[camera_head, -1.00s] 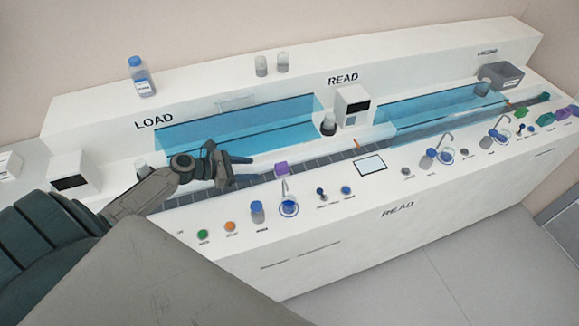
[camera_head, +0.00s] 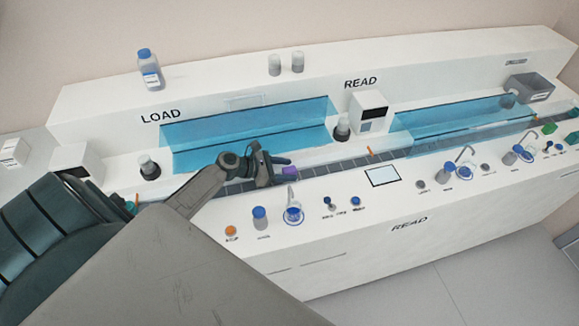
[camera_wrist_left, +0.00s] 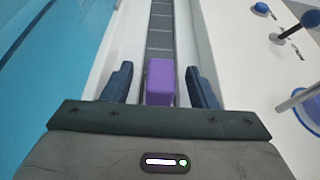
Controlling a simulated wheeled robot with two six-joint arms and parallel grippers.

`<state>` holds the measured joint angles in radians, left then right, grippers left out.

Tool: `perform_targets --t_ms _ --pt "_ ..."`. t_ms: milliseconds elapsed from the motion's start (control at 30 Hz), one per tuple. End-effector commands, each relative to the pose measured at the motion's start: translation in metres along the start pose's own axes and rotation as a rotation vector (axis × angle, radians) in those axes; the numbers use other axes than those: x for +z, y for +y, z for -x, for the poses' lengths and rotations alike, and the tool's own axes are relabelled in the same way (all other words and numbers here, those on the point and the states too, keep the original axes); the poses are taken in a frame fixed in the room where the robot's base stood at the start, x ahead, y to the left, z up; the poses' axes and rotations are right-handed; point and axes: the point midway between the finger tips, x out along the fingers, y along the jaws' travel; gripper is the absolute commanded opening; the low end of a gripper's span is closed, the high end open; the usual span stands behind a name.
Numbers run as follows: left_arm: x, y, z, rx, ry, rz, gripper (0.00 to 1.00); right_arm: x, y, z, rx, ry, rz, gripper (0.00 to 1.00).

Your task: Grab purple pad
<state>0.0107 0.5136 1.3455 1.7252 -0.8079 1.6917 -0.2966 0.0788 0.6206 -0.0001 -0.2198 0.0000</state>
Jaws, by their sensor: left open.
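The purple pad (camera_wrist_left: 160,82) is a small block on the grey segmented track, seen in the left wrist view between the two open fingers of my left gripper (camera_wrist_left: 161,84). My right gripper is not in view.
The grey track (camera_head: 345,163) runs along the bench between the blue-tinted cover (camera_head: 250,130) and the front ledge. A wash tap with a blue ring (camera_head: 293,214), a blue-capped bottle (camera_head: 260,218) and an orange button (camera_head: 231,231) stand close in front. A white screen (camera_head: 382,176) lies to the right.

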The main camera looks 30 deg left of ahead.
Motion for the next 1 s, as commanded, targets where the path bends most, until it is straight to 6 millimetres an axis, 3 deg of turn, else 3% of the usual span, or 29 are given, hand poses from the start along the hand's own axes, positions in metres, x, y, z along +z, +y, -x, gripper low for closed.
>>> perform_targets --t_ms 200,500,733,1000 --pt "0.004 0.000 -0.030 0.000 -0.003 0.002 0.53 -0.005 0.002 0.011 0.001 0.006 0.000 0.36" --pt "0.002 -0.001 -0.034 0.000 0.000 0.000 0.53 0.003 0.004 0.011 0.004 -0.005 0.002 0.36" --pt "0.002 0.000 -0.034 0.000 -0.001 0.000 0.08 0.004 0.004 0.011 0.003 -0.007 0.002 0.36" --pt "0.002 0.000 -0.034 0.000 -0.001 0.000 0.05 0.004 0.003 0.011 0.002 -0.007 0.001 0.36"
